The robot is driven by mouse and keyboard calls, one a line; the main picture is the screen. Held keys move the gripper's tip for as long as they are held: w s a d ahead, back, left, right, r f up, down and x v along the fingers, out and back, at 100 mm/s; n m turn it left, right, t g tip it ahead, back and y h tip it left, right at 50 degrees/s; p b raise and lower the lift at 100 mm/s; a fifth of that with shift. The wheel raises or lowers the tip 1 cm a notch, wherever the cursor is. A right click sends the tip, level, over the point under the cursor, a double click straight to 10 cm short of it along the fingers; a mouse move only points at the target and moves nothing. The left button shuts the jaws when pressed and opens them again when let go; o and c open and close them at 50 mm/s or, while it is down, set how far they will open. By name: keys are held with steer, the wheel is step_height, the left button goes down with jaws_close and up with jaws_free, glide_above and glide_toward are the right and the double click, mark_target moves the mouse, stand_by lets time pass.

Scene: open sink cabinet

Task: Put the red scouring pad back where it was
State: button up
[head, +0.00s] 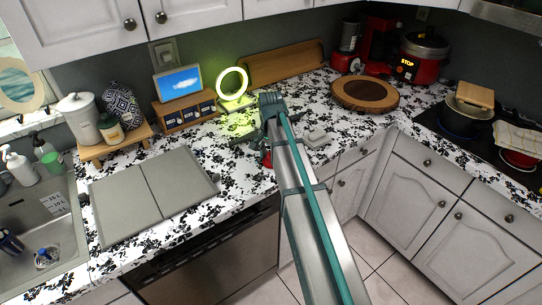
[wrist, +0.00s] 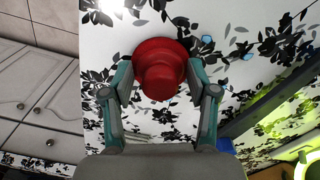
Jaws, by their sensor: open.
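In the wrist view a round red object (wrist: 160,68) with a stepped, knob-like shape sits between the fingers of my gripper (wrist: 160,80). It is the only red thing there. I cannot tell for sure that it is the red scouring pad. The gripper is open, with one finger on each side of it; any contact is unclear. In the head view a small bit of red (head: 267,159) shows beside my arm, low over the patterned counter. My arm hides most of the gripper and the red object there.
A glowing ring lamp (head: 232,83) and a wooden drawer box (head: 186,112) with a screen stand behind. A grey sink cover (head: 152,195) lies left, beside the sink (head: 45,235). A small grey item (head: 317,137) lies right of my arm. A round wooden board (head: 365,93) is farther right.

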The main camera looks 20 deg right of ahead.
steer(key=shift+r, duration=0.15)
step_height(320, 180, up, 12)
steer(key=b, duration=0.2)
stand_by(0.4)
